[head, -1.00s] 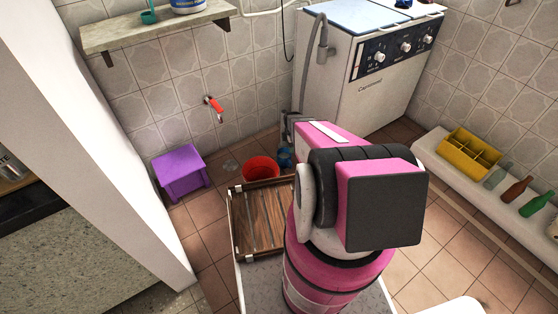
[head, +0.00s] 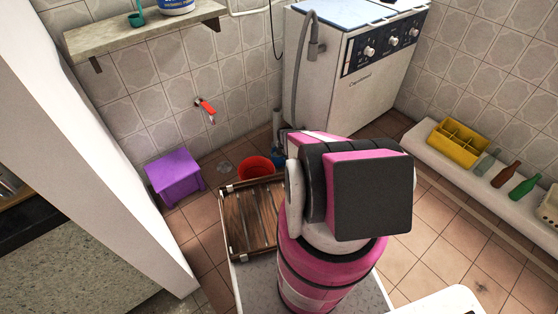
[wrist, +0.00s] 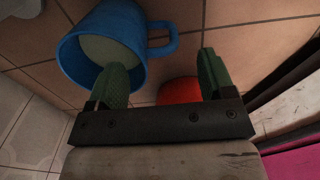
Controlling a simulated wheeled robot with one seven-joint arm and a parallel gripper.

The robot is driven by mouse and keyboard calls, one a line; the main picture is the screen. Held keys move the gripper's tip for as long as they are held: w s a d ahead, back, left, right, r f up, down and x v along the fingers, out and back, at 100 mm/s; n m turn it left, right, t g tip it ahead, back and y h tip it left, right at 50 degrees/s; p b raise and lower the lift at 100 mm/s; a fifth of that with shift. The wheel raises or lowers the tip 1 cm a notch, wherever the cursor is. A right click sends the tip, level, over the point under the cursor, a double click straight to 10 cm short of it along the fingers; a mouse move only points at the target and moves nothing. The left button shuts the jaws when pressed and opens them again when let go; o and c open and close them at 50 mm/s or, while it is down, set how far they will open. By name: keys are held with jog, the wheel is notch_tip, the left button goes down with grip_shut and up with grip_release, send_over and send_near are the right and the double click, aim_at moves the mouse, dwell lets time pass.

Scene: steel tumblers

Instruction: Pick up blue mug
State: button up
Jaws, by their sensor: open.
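The blue mug (wrist: 133,22) lies large at the upper left of the wrist view, its open mouth toward the camera and its handle on the right. In the head view only a bit of the blue mug (head: 279,160) shows, beside the red bucket and partly behind my arm. My gripper (wrist: 163,62) is open with nothing held. Its left finger overlaps the mug's mouth in the picture; its right finger is right of the handle. I cannot tell whether the left finger is inside the mug or only in front of it.
The red bucket (head: 255,168) is close to the mug; it also shows between my fingers in the wrist view (wrist: 178,92). A wooden slatted tray (head: 238,222), purple stool (head: 175,176) and washing machine (head: 335,85) stand around. Tiled floor (head: 430,240) is clear at right.

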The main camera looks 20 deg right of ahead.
aim_at(284, 159)
notch_tip(284, 159, down, 5)
jog(key=shift+d+r, duration=0.15)
jog(key=shift+r, duration=0.05)
jog(key=shift+c, duration=0.3)
jog(key=c, duration=1.2)
jog(key=shift+r, duration=0.25)
